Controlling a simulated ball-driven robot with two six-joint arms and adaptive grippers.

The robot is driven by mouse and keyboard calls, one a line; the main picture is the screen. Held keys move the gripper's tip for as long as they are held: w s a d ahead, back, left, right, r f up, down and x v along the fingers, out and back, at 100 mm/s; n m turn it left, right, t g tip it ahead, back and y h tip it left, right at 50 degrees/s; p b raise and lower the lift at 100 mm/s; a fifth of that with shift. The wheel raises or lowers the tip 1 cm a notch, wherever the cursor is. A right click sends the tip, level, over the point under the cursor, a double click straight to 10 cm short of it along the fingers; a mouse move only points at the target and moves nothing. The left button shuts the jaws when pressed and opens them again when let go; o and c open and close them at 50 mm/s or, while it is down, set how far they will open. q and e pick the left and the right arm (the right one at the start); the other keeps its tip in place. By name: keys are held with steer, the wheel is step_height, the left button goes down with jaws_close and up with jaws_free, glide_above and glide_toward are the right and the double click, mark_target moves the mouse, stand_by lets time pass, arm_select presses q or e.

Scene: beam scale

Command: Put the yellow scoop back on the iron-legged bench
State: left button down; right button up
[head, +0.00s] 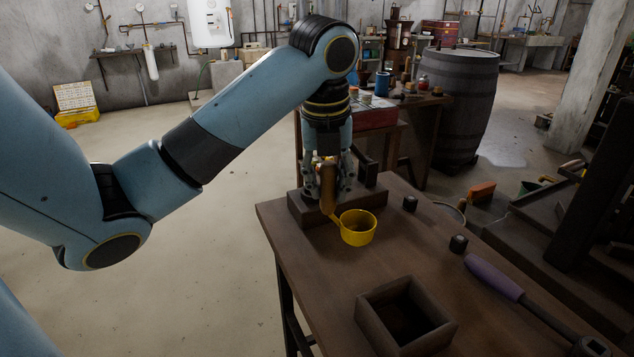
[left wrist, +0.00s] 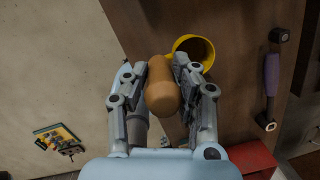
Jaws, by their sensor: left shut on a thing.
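The yellow scoop (head: 358,230) has a round cup and a tan-brown handle. My left gripper (head: 328,185) points down and is shut on the handle, with the cup out toward the front right. In the left wrist view the scoop (left wrist: 163,92) has its handle between the fingers of the left gripper (left wrist: 160,72). The scoop is over the brown top of the iron-legged bench (head: 300,250), near its far left part. I cannot tell whether the cup touches the top. My right gripper is not in view.
An open dark box (head: 405,320) stands at the bench's front. A dark block (head: 300,210) is behind the scoop. Two small black cubes (head: 458,243) and a purple-handled tool (head: 494,277) lie to the right. A barrel (head: 458,105) stands beyond. Bench top left of the box is clear.

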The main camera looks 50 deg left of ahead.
arm_select(q)
steer(key=a+f+b, duration=0.4)
steer(key=f, duration=0.2)
steer(key=shift+w+a+f+b, duration=0.15)
steer(key=shift+w+f+b, duration=0.1)
steer(key=shift+w+b, duration=0.1)
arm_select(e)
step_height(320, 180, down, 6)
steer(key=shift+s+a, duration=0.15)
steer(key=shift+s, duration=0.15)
arm_select(q)
steer(key=shift+f, duration=0.15)
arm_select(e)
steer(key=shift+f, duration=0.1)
arm_select(q)
steer(key=c, duration=1.1)
jaws_free()
steer(key=shift+o, duration=0.2)
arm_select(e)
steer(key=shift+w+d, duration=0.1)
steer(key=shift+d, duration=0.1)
